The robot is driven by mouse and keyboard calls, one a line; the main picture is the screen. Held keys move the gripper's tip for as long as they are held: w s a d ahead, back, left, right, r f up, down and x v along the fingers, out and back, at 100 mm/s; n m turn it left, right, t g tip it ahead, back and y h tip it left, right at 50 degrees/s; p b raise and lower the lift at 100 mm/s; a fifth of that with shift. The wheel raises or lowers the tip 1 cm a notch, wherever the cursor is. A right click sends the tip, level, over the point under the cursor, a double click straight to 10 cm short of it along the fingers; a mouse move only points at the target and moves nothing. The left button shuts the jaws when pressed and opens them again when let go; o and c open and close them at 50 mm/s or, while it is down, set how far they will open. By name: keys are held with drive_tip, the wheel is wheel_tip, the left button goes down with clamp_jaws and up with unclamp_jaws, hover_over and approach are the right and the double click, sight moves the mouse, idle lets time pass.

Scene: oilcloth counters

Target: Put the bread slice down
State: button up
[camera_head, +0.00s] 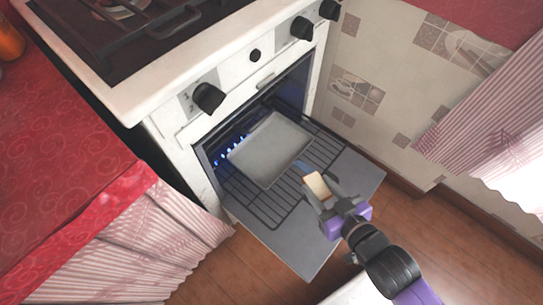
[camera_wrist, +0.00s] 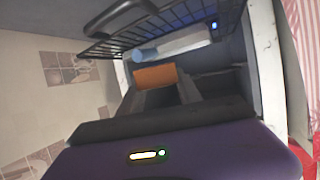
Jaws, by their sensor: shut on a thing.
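The bread slice (camera_head: 316,185) is pale on top with a brown edge, and it is held between the fingers of my gripper (camera_head: 320,189). In the wrist view the slice (camera_wrist: 155,75) shows as an orange-brown block between the two grey fingers (camera_wrist: 163,92). My gripper is over the front part of the oven rack (camera_head: 265,212), in front of the grey baking tray (camera_head: 268,150). The tray lies on the rack, and its visible surface is bare. I cannot tell the gap between the slice and the rack.
The oven door (camera_head: 362,176) is folded down open below the rack. Blue flames (camera_head: 232,143) show inside at the left. A small blue piece (camera_head: 301,166) shows just beyond the bread. A red counter (camera_head: 60,150) stands left; wooden floor (camera_head: 455,235) lies right.

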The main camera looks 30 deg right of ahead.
drive_tip(key=shift+s+f, duration=0.15)
drive_tip(key=shift+f, duration=0.1)
drive_tip(key=b, duration=0.6)
hover_over(262, 163)
drive_tip(key=shift+s+d+f+b, duration=0.15)
drive_tip(key=shift+f+b, duration=0.15)
drive_tip(key=shift+f, duration=0.55)
wheel_tip(262, 163, down, 5)
drive_tip(key=b, duration=0.3)
drive_tip(key=shift+r, duration=0.2)
drive_tip(key=shift+f+b, duration=0.3)
drive_tip(key=shift+b, duration=0.05)
drive_tip(key=shift+f, duration=0.1)
drive_tip(key=o, duration=1.3)
